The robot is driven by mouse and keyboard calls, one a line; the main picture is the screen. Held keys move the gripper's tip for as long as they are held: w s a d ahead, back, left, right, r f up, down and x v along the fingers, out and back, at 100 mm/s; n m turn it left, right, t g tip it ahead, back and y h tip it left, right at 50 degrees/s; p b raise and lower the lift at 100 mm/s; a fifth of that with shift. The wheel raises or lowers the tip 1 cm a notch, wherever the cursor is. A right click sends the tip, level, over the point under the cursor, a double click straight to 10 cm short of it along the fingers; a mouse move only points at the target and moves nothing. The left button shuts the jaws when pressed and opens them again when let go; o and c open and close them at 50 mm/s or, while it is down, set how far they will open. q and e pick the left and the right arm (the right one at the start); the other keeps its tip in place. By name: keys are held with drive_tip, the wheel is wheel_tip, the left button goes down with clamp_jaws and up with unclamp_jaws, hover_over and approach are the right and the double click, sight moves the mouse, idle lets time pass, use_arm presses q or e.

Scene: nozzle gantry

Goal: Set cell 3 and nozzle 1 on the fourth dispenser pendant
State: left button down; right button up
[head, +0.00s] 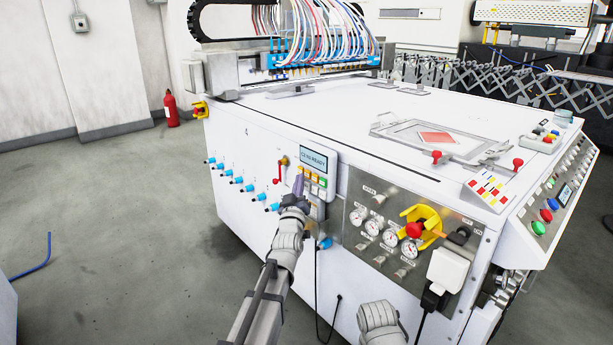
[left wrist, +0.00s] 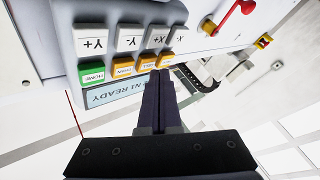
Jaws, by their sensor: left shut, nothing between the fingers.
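The dispenser pendant (head: 316,161) is on the front panel of the white machine. Its small display (head: 313,159) shows text ending in READY; the characters before it are small and hard to read. In the left wrist view the pendant is upside down, with white keys Y+, Y-, X+ and X- (left wrist: 128,40), a green HOME key (left wrist: 92,73) and several orange keys (left wrist: 123,68). My left gripper (head: 299,182) is shut and empty in front of the pendant. In the left wrist view its fingertips (left wrist: 160,75) overlap the orange keys; contact cannot be told. My right gripper is not in view.
A red lever (head: 280,168) and a row of blue fittings (head: 237,180) sit left of the pendant. To its right is a gauge panel (head: 377,202) with a yellow-and-red knob (head: 418,228). A white plug box (head: 447,270) juts out. A cable hangs below the pendant.

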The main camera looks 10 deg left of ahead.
use_arm(q)
drive_tip(key=shift+s+a, duration=0.15)
drive_tip(key=shift+s, duration=0.05)
drive_tip(key=shift+s+a, duration=0.8)
drive_tip(key=shift+s, duration=0.2)
drive_tip(key=shift+s+a, duration=0.75)
drive_tip(key=shift+s, duration=0.25)
idle(1.2)
drive_tip(key=s+a, duration=0.2)
drive_tip(key=s, duration=0.1)
drive_tip(key=shift+a, duration=0.2)
drive_tip(key=w+d, duration=0.5)
drive_tip(key=w, duration=0.2)
drive_tip(key=shift+d, duration=0.25)
idle(0.3)
drive_tip(key=shift+w, duration=0.1)
idle(1.9)
